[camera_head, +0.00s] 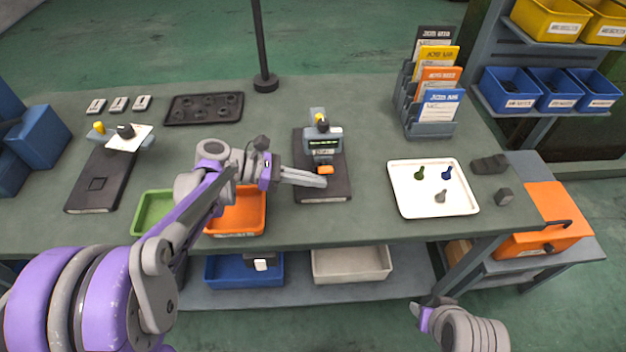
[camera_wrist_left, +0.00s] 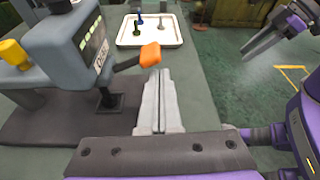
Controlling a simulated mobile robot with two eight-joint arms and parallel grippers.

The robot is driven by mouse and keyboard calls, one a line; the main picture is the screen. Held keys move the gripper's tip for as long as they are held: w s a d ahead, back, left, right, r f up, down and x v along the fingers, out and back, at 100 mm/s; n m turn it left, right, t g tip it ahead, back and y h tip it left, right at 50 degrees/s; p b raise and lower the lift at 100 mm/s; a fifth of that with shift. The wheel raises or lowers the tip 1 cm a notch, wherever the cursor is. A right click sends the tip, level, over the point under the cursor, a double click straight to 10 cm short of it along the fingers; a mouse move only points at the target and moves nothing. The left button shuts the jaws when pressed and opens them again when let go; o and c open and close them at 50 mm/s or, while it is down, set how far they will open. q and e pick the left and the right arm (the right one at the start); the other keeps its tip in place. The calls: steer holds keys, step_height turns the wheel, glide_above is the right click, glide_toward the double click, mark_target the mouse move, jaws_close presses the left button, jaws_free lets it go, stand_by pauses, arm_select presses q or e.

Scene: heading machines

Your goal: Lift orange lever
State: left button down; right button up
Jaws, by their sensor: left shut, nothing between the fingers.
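The orange lever (camera_head: 325,169) sticks out from the front of a small grey heading machine (camera_head: 323,143) on a dark base. In the left wrist view the lever's orange knob (camera_wrist_left: 150,54) is at the upper middle, at the end of a short dark arm. My left gripper (camera_head: 325,181) is shut and empty, its fingertips just below and very close to the knob. In the wrist view the closed fingers (camera_wrist_left: 158,75) point forward under the knob; I cannot tell if they touch it. My right gripper (camera_head: 432,303) is low at the table's front, its fingers barely showing.
A white tray (camera_head: 400,203) with small coloured pieces lies right of the machine. An orange bin (camera_head: 236,231) and a green bin (camera_head: 150,222) sit under my left arm. A card rack (camera_head: 432,130) stands at the back right. A second machine (camera_head: 100,180) is at the left.

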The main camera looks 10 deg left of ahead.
arm_select(q)
steer(key=shift+r, duration=0.1)
steer(key=shift+w+r+p, duration=0.15)
steer(key=shift+r+p, duration=0.35)
steer(key=shift+r, duration=0.25)
arm_select(e)
steer(key=shift+w+r, duration=0.2)
steer(key=shift+r, duration=0.3)
arm_select(q)
steer(key=shift+a+r, duration=0.1)
